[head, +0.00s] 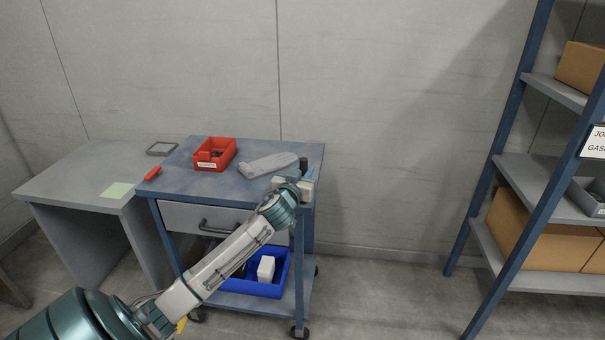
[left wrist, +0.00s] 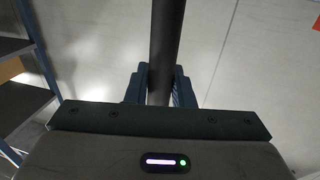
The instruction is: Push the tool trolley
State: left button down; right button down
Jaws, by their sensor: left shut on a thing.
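The tool trolley (head: 180,181) has a blue-grey top, a grey drawer with a dark handle, a lower shelf and castors. It stands against the back wall. My left gripper (head: 303,168) is at the right end of the trolley. In the left wrist view, its fingers are shut on a dark round bar (left wrist: 167,40), which appears to be the trolley's push handle. My arm hides part of the trolley's front and lower shelf. My right gripper is not in view.
A red bin (head: 227,147), a grey object (head: 265,166) and a red-handled tool (head: 152,173) lie on the trolley. A blue bin (head: 283,284) sits on its lower shelf. A grey desk (head: 70,178) stands close left. Floor is clear toward the right rack (head: 497,155).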

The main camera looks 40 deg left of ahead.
pick_arm(q)
jog(key=shift+s+a, duration=0.1)
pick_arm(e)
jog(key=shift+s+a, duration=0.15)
pick_arm(q)
jog(key=c, duration=1.3)
grip_release()
jog(key=b+v, duration=0.2)
jog(key=v, duration=0.8)
jog(key=shift+s, duration=0.35)
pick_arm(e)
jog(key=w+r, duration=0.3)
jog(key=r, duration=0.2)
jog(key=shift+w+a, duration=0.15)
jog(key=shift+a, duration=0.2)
